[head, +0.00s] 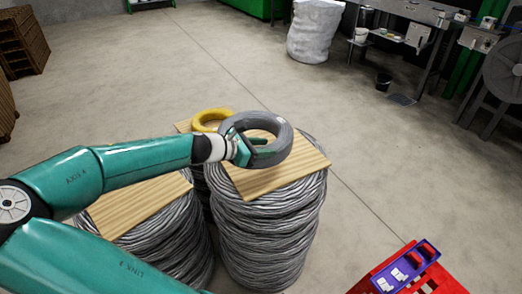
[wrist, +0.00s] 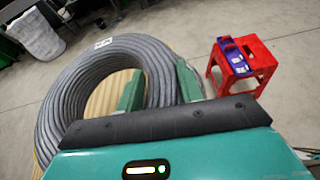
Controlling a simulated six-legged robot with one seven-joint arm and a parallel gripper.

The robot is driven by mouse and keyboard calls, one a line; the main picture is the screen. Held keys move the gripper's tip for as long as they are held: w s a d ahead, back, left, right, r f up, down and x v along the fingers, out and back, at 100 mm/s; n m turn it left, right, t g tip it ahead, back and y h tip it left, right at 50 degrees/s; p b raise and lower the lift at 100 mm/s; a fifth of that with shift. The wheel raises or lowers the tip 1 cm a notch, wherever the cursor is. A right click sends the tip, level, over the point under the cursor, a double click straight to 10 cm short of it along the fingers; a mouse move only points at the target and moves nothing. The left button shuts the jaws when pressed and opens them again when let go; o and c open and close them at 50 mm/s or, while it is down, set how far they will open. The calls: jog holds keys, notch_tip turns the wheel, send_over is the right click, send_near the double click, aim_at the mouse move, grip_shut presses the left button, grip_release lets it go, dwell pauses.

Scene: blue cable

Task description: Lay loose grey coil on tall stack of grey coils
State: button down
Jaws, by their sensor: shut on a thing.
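The grey coil (head: 277,130) is tilted above the wooden board (head: 262,182) on the tall stack of grey coils (head: 265,235). My gripper (head: 257,148) is shut on the right side of this coil's ring as the wrist view shows it. In the wrist view the grey coil (wrist: 75,75) fills the left and middle, with a white label at its top. The fingers (wrist: 160,90) straddle the ring's wall, one inside the hole and one outside. Whether the coil's lower edge touches the board cannot be told.
A yellow coil (head: 211,119) lies on a board behind. A lower board-topped stack (head: 140,205) stands at left, partly under my arm. A red stool (head: 425,275) with a blue tray (head: 405,268) is at front right.

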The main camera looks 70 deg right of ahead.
jog(key=shift+w+d+f, duration=0.25)
jog(key=shift+d+f, duration=1.05)
jog(key=shift+f, duration=0.4)
jog(key=shift+w+d+f, duration=0.2)
jog(key=shift+d+f, duration=1.15)
jog(key=shift+f, duration=0.3)
jog(key=shift+w+d+f, duration=0.25)
jog(key=shift+d+f, duration=1.05)
jog(key=shift+f, duration=0.5)
jog(key=c, duration=0.9)
grip_release()
jog(key=shift+f, duration=0.15)
jog(key=shift+w+a+r, duration=0.25)
jog(key=v, duration=1.1)
jog(key=shift+a, duration=0.25)
